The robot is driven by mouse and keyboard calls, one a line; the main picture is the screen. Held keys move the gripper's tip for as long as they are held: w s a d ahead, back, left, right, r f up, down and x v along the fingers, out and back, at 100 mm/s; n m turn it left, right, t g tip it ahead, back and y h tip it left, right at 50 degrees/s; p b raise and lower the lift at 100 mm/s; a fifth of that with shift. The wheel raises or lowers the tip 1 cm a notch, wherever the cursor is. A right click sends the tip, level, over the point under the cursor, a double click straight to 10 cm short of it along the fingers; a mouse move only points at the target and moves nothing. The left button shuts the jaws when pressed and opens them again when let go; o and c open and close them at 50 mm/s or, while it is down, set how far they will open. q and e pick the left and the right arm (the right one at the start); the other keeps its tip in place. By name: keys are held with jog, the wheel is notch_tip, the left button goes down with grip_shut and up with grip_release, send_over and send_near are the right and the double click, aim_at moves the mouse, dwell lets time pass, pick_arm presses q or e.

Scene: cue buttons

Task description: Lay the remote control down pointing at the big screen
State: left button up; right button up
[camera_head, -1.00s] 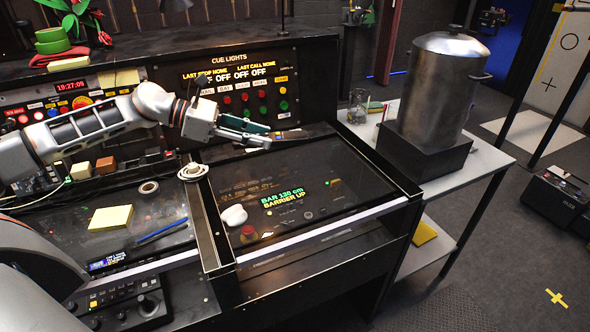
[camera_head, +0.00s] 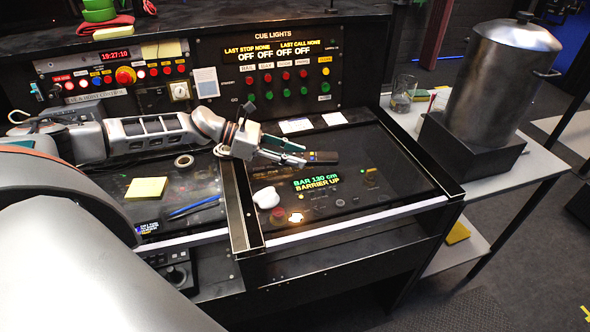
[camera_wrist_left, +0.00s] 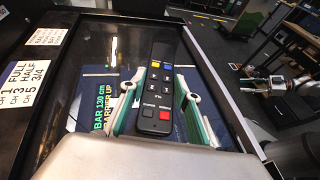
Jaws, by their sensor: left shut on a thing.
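The remote control (camera_head: 321,157) is dark and long, with its far end sticking out to the right of my left gripper (camera_head: 304,155) in the head view. My left gripper is shut on it, one finger along each side. In the left wrist view the remote (camera_wrist_left: 157,85) shows its button face between the fingers, with red, blue and yellow buttons. It is over the dark glossy desk panel (camera_head: 385,185); I cannot tell whether it touches. I cannot single out a big screen. What looks like my right gripper (camera_wrist_left: 270,82) is small at the right of the wrist view.
A lit readout (camera_head: 317,183) reads "BAR 130 cm BARRIER UP". A white lump (camera_head: 266,197) sits near the panel's left edge. White cards (camera_head: 296,126) lie at its back, below the cue lights board (camera_head: 282,70). A steel pot (camera_head: 496,80) stands right. The panel's right part is clear.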

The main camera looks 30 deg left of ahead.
aim_at(294, 178)
pick_arm(q)
notch_tip(294, 178, down, 6)
jog(key=shift+r, duration=0.15)
dwell(0.3)
jog(key=shift+f, duration=0.3)
jog(key=o, duration=1.2)
